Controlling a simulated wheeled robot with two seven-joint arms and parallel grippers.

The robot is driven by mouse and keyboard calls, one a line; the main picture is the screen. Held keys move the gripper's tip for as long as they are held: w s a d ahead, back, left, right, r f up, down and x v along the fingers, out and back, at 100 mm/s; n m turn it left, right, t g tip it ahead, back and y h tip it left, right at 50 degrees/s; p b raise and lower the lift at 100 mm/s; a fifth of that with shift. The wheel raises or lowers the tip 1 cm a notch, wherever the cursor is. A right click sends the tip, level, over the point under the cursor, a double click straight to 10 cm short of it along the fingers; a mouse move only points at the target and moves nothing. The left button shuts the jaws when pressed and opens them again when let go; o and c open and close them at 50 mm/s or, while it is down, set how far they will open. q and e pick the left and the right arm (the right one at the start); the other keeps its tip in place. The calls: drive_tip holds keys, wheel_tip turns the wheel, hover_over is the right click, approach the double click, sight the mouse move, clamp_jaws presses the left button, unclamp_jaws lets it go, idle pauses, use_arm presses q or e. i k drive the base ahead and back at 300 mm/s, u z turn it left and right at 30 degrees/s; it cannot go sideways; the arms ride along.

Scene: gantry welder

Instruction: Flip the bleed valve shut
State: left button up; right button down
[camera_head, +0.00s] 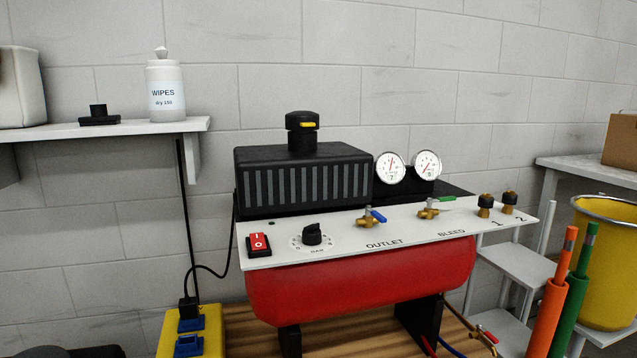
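The bleed valve (428,209) is a small brass valve with a green lever, on the sloped white panel (345,238) of a red compressor-like machine (360,285). The printed word BLEED is in front of it. Its green lever points to the right, about along the panel's length. The outlet valve (366,219), brass with a blue lever, is to its left, above the word OUTLET. Its lever points right and a little toward me. Neither of my grippers shows in the head view.
Two round gauges (390,168) (427,165) stand behind the valves. Two brass fittings with black knobs (485,205) are at the panel's right. A dial (312,234) and red rocker switch (258,243) are at its left. Orange and green tubes (551,298) stand at right.

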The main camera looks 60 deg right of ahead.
sight(429, 201)
drive_tip(key=u, duration=0.6)
drive_tip(key=k, duration=1.1)
drive_tip(key=z, duration=1.6)
drive_tip(key=i, duration=0.2)
drive_tip(key=u, duration=0.15)
